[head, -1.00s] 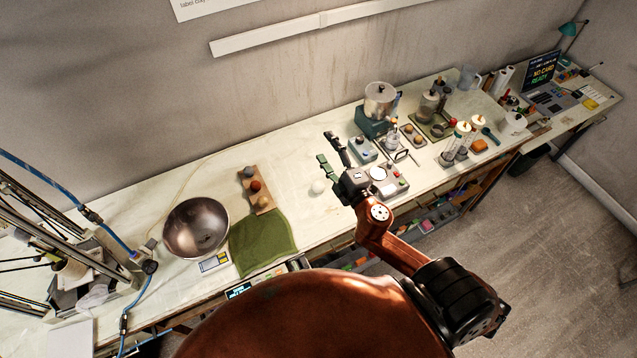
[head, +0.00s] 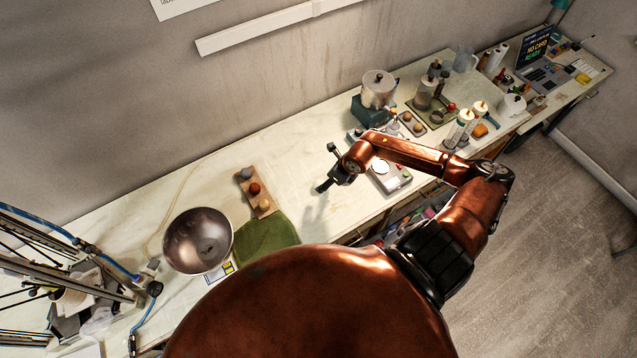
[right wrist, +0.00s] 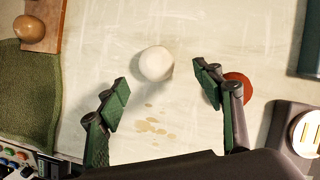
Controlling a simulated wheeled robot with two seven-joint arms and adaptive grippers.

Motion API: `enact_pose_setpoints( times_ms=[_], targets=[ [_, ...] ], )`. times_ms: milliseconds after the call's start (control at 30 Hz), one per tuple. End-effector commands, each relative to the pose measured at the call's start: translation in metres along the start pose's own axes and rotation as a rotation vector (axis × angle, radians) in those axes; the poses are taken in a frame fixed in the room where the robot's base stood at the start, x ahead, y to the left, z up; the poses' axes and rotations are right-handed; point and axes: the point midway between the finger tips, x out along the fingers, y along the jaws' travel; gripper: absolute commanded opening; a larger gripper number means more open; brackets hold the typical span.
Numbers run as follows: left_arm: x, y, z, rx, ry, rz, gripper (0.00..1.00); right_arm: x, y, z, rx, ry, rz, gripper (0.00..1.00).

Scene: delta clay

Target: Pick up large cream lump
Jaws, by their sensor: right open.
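The large cream lump (right wrist: 155,63) is a pale, round ball on the worktop in the right wrist view. It lies just beyond my right gripper (right wrist: 160,84), between the lines of the two green-padded fingers and apart from both. The gripper is open and empty. In the head view my right gripper (head: 328,168) hangs over the middle of the bench, and I cannot make out the lump there. My left gripper is not in view.
A wooden board (head: 261,207) with several balls, a green cloth (head: 266,238) and a metal bowl (head: 198,241) lie left of the gripper. A reddish disc (right wrist: 240,86) lies by the right finger. A scale and a pot (head: 379,88) stand to the right.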

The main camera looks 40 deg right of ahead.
Motion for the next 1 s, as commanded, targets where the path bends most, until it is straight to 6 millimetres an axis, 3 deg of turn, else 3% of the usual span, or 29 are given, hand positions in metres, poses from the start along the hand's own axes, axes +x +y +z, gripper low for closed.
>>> enact_pose_setpoints(
  times_ms=[167, 400, 700, 1000],
  targets=[
    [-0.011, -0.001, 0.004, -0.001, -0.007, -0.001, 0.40, 0.016, 0.003, 0.002, 0.005, -0.001, 0.003, 0.61],
    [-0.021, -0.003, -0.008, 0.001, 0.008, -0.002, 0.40, 0.050, 0.006, 0.003, 0.002, -0.002, 0.003, 0.61],
    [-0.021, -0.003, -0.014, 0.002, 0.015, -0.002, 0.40, 0.056, 0.006, 0.003, -0.002, -0.003, 0.003, 0.61],
    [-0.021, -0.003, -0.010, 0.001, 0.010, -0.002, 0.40, 0.056, 0.006, 0.004, -0.003, -0.003, 0.003, 0.41]
  ],
)
